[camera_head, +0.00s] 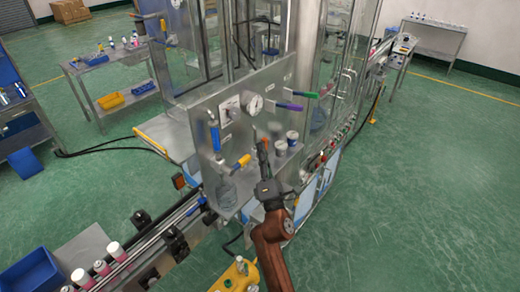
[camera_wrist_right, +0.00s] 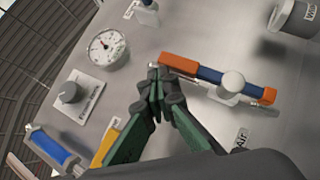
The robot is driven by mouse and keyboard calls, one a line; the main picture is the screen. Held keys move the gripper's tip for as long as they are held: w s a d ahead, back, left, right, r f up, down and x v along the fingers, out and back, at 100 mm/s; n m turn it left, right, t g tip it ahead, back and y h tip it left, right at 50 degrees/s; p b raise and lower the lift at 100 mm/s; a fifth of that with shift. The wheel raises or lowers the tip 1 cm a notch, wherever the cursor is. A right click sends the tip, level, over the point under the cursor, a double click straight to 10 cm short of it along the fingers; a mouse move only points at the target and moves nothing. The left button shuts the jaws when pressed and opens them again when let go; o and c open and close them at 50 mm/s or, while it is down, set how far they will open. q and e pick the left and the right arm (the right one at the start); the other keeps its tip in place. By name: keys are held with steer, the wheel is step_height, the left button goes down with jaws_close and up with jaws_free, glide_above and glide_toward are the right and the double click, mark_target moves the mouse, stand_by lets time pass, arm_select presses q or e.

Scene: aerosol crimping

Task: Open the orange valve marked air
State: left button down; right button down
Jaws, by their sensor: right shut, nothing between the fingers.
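In the right wrist view, the valve handle (camera_wrist_right: 180,64) is orange at its left end, with a blue section beside it and an orange tip at its right end. It sits on a metallic valve body on the grey panel, and a label reading "Air" (camera_wrist_right: 240,140) is below it. My right gripper (camera_wrist_right: 155,80) is shut and empty, with its fingertips right by the handle's left orange end. I cannot tell whether they touch it. In the head view, my right gripper (camera_head: 263,150) is in front of the panel and largely hides this handle. My left gripper is out of view.
The panel (camera_head: 235,120) also bears a gauge (camera_head: 255,105), a knob, a yellow handle (camera_head: 242,162), a blue handle (camera_head: 215,136), and green (camera_head: 309,94) and purple (camera_head: 288,107) handles. A conveyor (camera_head: 160,240) runs at lower left. Open green floor lies at right.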

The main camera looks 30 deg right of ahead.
stand_by(0.3)
step_height(320, 180, up, 10)
stand_by(0.7)
stand_by(0.4)
